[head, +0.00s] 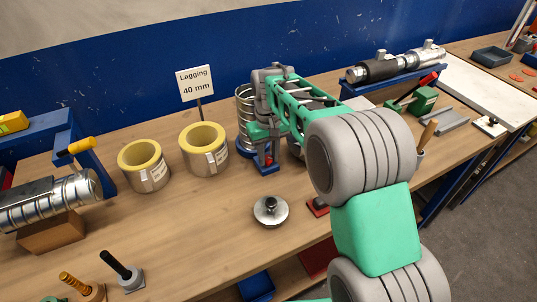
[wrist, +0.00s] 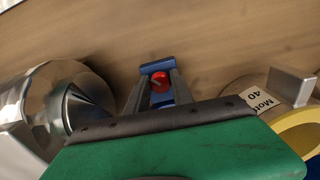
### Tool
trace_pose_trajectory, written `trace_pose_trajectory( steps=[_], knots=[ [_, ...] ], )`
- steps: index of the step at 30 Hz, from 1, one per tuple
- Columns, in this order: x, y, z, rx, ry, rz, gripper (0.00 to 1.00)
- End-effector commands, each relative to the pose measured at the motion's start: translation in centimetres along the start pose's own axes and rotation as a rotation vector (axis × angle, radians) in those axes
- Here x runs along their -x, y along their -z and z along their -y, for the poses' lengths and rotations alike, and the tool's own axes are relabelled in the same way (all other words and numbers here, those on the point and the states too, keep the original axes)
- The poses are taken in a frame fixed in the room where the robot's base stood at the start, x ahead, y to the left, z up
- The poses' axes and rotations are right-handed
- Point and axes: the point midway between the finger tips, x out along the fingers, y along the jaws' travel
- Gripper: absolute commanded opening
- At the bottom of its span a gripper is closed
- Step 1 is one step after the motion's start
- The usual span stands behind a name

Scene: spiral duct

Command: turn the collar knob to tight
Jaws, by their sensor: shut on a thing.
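The collar knob is the small red knob (wrist: 160,77) on a blue bracket (wrist: 157,66); it also shows in the head view (head: 268,161), low on the blue collar stand beside the ribbed metal duct (head: 243,104). My gripper (wrist: 158,88) is shut on the red knob, one grey finger on each side of it. In the head view my gripper (head: 266,148) reaches down in front of the duct and hides part of it. A pointer or tight mark on the knob is too small to make out.
Two yellow-lined lagging rings (head: 143,178) (head: 217,158) stand left of the collar, by a "Lagging 40 mm" sign (head: 195,84). A round metal cap (head: 270,211) lies in front. A metal duct (head: 60,198) rests at the far left. Bench between them is clear.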

Motion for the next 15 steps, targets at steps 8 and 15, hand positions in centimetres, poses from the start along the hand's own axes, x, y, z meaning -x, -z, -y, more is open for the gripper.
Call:
trace_pose_trajectory(
  steps=[8,15],
  knots=[
    [0.08,0.03,0.06,-0.262,0.0,-0.001,0.0],
    [0.06,0.05,0.13,-0.489,0.0,-0.001,0.0]
  ],
)
